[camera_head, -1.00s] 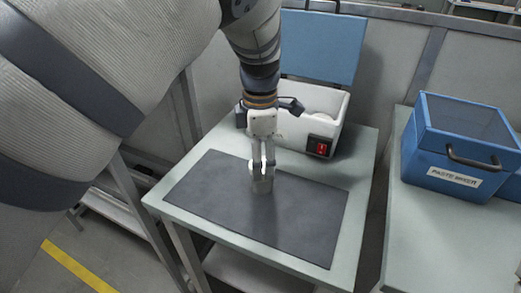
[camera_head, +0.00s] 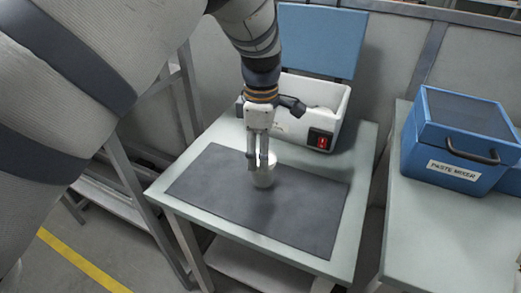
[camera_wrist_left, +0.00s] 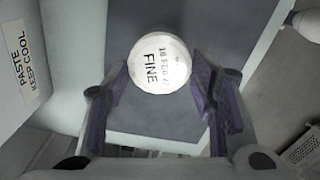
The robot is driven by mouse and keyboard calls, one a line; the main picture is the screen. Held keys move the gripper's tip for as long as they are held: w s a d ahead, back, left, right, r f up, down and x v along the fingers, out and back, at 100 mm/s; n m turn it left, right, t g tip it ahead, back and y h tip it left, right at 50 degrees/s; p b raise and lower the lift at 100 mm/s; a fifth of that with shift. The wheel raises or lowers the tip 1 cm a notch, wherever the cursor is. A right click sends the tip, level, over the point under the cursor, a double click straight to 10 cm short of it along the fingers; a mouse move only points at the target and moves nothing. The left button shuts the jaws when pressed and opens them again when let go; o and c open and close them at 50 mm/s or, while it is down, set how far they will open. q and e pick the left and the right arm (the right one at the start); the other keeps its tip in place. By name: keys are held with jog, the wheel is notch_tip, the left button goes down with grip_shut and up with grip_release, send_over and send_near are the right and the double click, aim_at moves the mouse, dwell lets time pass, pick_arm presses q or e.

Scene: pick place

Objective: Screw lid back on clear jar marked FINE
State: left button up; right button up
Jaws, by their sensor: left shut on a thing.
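A white round lid (camera_wrist_left: 160,64) marked FINE, with a date line, shows from above in the left wrist view. My left gripper (camera_head: 257,165) points down over the dark mat and is shut on the lid. Its two fingers (camera_wrist_left: 160,90) sit on either side of the lid in the wrist view. The lid hides most of the jar in the wrist view, and I cannot tell how the threads sit. My right gripper is not in view.
The dark mat (camera_head: 300,215) lies on a pale table and is clear around the jar. Behind it stands a white box (camera_head: 338,100) with a raised blue lid and red switch. A blue PASTE MIXER box (camera_head: 455,150) stands on the right table.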

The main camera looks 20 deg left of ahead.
pick_arm(q)
jog(key=m, duration=0.5)
jog(key=shift+w, duration=0.15)
jog(key=shift+c, duration=0.2)
jog(key=o, duration=1)
jog(key=shift+o, duration=0.2)
jog(key=shift+c, duration=0.6)
jog(key=shift+c, duration=1.2)
jog(key=shift+r, duration=3.45)
